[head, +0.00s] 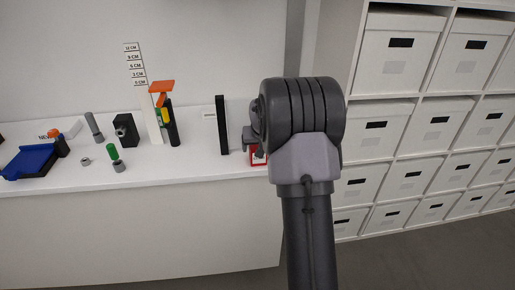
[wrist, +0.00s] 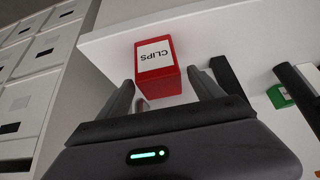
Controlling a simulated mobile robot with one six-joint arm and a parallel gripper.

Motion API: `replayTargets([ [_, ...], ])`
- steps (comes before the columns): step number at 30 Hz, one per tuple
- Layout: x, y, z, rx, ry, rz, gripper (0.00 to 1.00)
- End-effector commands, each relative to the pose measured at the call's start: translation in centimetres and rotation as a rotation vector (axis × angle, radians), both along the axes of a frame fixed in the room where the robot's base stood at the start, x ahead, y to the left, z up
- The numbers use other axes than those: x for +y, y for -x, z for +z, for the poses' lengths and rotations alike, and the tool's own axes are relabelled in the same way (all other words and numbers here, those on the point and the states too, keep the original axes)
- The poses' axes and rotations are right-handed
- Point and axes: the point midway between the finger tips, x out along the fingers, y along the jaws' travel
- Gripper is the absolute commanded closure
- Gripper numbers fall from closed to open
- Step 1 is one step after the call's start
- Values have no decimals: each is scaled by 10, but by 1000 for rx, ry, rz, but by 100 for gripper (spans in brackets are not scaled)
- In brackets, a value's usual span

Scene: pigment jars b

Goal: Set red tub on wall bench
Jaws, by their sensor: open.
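The red tub (wrist: 155,58), with a white label reading CLIPS, stands on the white wall bench (wrist: 222,28) near its end. My gripper (wrist: 160,78) is open in the wrist view. Its fingers are on either side of the tub's near part; I cannot tell whether they touch it. In the head view only a small red part of the tub (head: 258,161) shows at the right end of the wall bench (head: 190,173). My arm hides the rest of it and most of my gripper.
A black upright bar (head: 221,125) stands just left of the tub. Shelves of white boxes (head: 391,68) stand at right.

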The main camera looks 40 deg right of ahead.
Motion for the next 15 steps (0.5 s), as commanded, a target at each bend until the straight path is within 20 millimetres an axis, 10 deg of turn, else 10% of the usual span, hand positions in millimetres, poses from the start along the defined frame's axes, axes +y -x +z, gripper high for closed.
replayTargets([
  [6,15,25,49,0,0,-1,24],
  [15,32,34,67,-5,-6,7,24],
])
